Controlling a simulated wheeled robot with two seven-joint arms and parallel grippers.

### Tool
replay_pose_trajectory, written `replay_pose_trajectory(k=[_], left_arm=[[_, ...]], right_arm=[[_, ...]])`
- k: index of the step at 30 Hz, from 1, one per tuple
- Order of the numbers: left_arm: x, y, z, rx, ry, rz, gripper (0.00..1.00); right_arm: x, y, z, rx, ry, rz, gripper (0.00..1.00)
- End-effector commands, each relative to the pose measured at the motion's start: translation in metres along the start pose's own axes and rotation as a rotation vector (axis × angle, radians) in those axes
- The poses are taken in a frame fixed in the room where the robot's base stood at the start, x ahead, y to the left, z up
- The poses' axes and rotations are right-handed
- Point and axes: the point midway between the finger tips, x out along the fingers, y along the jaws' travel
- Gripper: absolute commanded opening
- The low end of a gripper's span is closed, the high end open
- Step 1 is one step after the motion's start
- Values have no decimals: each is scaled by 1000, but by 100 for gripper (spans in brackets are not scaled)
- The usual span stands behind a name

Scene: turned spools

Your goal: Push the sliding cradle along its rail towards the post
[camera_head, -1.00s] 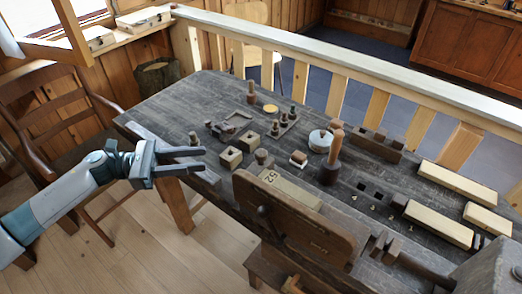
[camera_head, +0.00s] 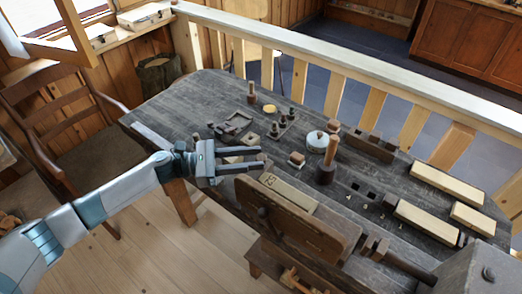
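A low dark wooden frame (camera_head: 236,124), which may be the sliding cradle on its rail, lies on the left part of the workbench. A small dark upright cylinder (camera_head: 251,116) stands just behind it and may be the post; I cannot tell for certain. My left gripper (camera_head: 263,157) is open over the bench, in front of the frame and apart from it, its two fingers pointing right. A pale block is partly hidden behind the fingers.
The dark workbench (camera_head: 185,111) has free room at its left end. A rack of small pegs (camera_head: 281,128), a tall wooden spool (camera_head: 328,160) and a white round lid (camera_head: 317,141) stand to the right. A wooden board (camera_head: 310,225) rises at the front edge.

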Motion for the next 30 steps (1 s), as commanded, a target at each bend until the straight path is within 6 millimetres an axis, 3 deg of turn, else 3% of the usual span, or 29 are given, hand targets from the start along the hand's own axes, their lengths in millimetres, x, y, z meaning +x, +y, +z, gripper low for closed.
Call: replay_pose_trajectory(k=[7,19,23,30], left_arm=[[25,0,1,0,0,1,33],[29,0,0,0,0,1,33],[29,0,0,0,0,1,2],[30,-1,-1,0,0,0,0]], right_arm=[[-14,0,-1,0,0,0,31],[-14,0,-1,0,0,0,31],[-14,0,-1,-1,0,0,31],[-13,0,-1,-1,0,0,31]])
